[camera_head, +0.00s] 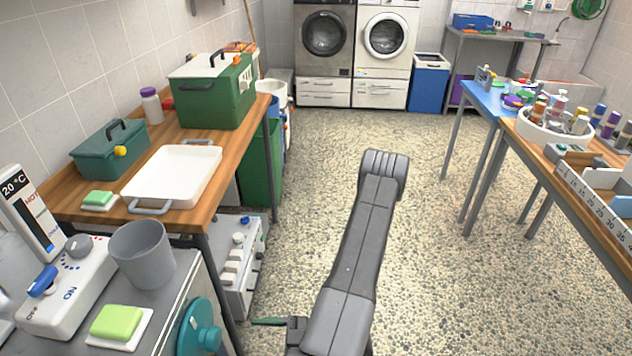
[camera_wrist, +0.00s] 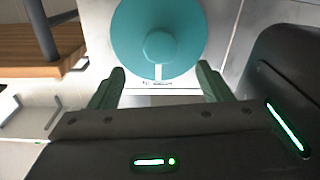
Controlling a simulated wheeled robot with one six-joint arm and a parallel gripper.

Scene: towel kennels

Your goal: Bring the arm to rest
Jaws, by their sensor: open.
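My gripper (camera_wrist: 160,70) is open in the wrist view, its two green fingers spread apart with nothing between them. Beyond the fingers is a round teal knob (camera_wrist: 158,40) on a pale front panel. I cannot tell the exact gap from the fingertips to it. In the head view the same teal knob (camera_head: 200,328) is on the front of the grey cabinet at lower left. One green finger of my gripper (camera_head: 268,322) shows low in the picture, right of the knob. My arm reaches out over the floor and folds back; the rest of the gripper is hidden.
The grey cabinet (camera_head: 172,318) carries a grey cup (camera_head: 143,255) and a green sponge (camera_head: 117,322). A wooden table (camera_head: 222,165) behind it holds a white tray (camera_head: 172,176) and green boxes. A blue table (camera_head: 478,98) stands right. The middle floor (camera_head: 330,140) is clear.

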